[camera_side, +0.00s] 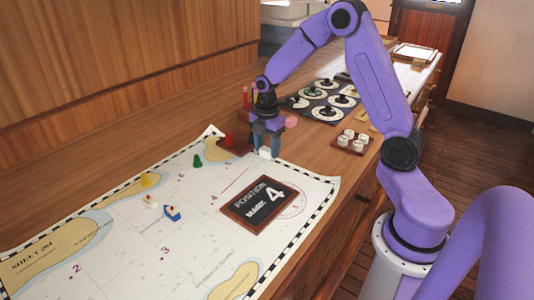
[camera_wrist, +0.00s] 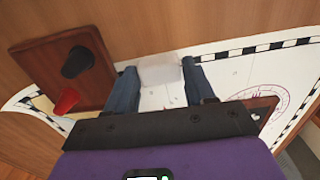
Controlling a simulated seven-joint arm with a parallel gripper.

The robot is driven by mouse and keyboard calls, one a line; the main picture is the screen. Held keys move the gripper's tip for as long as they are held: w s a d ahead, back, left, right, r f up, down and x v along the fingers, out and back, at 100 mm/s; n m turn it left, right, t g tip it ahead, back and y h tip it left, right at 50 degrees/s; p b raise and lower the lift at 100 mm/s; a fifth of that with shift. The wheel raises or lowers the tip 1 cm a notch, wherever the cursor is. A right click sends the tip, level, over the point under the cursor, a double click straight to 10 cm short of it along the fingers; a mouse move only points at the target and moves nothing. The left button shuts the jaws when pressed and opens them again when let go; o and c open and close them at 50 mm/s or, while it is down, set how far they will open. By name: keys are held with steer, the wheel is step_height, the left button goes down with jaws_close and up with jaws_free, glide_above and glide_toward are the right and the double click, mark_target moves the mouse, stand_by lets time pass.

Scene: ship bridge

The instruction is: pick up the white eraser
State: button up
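The white eraser (camera_side: 265,153) lies at the chart's far edge in the side view, directly below my gripper (camera_side: 267,146). In the wrist view the eraser (camera_wrist: 160,73) is a pale block between the tips of my gripper (camera_wrist: 159,70). The two blue-grey fingers are spread, one on each side of it. Narrow gaps seem to separate the fingers from the eraser, so it does not look gripped. The fingers hide part of the eraser in the side view.
A wooden holder (camera_wrist: 85,83) with a black and a red marker stands close left of my gripper in the wrist view. The chart (camera_side: 120,245) carries a "Position Mark 4" board (camera_side: 257,203), small boats and a green piece (camera_side: 197,161). A tray of white pieces (camera_side: 353,150) is at right.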

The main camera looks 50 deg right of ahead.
mark_target(267, 149)
steer(key=c, duration=0.5)
steer(key=shift+r, duration=0.1)
steer(key=shift+r, duration=0.45)
step_height(267, 149, up, 2)
steer(key=shift+r, duration=0.15)
steer(key=s+a+r, duration=0.3)
steer(key=s+r, duration=0.6)
steer(key=s, duration=0.4)
steer(key=shift+s+r, duration=0.35)
steer(key=shift+a, duration=0.1)
